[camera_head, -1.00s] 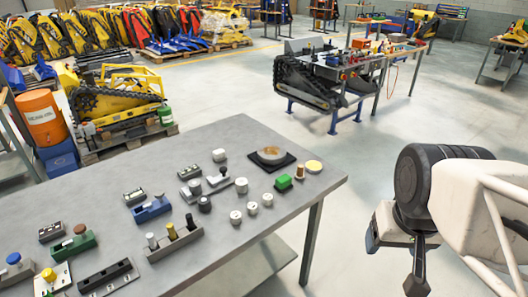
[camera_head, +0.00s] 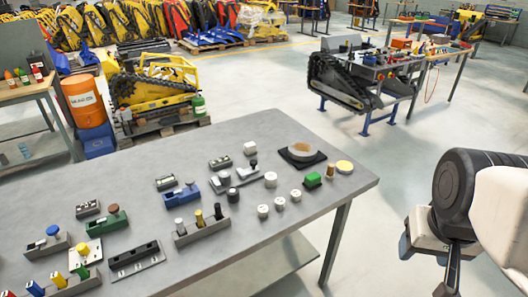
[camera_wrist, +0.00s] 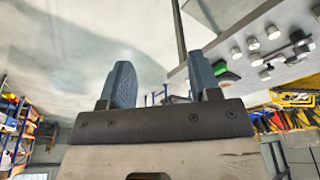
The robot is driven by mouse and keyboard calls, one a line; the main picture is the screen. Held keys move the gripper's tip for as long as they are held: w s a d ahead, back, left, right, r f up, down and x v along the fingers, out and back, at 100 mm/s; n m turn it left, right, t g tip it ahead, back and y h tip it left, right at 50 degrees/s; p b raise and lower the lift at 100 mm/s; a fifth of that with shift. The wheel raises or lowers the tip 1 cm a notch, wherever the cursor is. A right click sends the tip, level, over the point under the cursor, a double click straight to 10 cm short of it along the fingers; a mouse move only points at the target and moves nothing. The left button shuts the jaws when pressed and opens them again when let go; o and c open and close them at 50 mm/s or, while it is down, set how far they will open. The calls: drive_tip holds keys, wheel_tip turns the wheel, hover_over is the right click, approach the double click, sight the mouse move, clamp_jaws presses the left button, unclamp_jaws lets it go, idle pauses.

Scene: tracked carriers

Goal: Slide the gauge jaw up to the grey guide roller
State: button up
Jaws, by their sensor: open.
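A grey slide fixture (camera_head: 235,181) on the workbench carries a light grey cylinder (camera_head: 224,178) and a black-topped post (camera_head: 253,166). It may be the gauge with its jaw and the grey guide roller, but the parts are too small to tell apart surely. A separate pale grey cylinder (camera_head: 270,179) stands just to its right. My gripper (camera_wrist: 160,72) is open and empty in the wrist view, its two blue-grey fingers apart. In the head view my arm is at the right, off the bench and away from the fixture.
The grey workbench (camera_head: 300,225) holds several fixtures, a blue one (camera_head: 181,196) and a green block (camera_head: 313,179) among them. A round part on a black pad (camera_head: 301,154) sits near the right corner. Open floor lies between bench and arm.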

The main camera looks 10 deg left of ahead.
drive_tip(key=w+a+r, duration=0.1)
drive_tip(key=w+a, duration=0.2)
drive_tip(key=w, duration=0.4)
drive_tip(key=w+a+r, duration=0.2)
drive_tip(key=w+a, duration=0.1)
drive_tip(key=w, duration=0.4)
drive_tip(key=g, duration=0.3)
hover_over(253, 161)
drive_tip(key=f, duration=1)
drive_tip(key=d+f, duration=0.1)
drive_tip(key=f, duration=0.5)
drive_tip(key=shift+s, duration=0.2)
drive_tip(key=shift+w+a+f, duration=0.1)
drive_tip(key=shift+a+f, duration=0.2)
drive_tip(key=shift+a, duration=0.15)
drive_tip(key=shift+f, duration=0.1)
drive_tip(key=shift+f, duration=3.8)
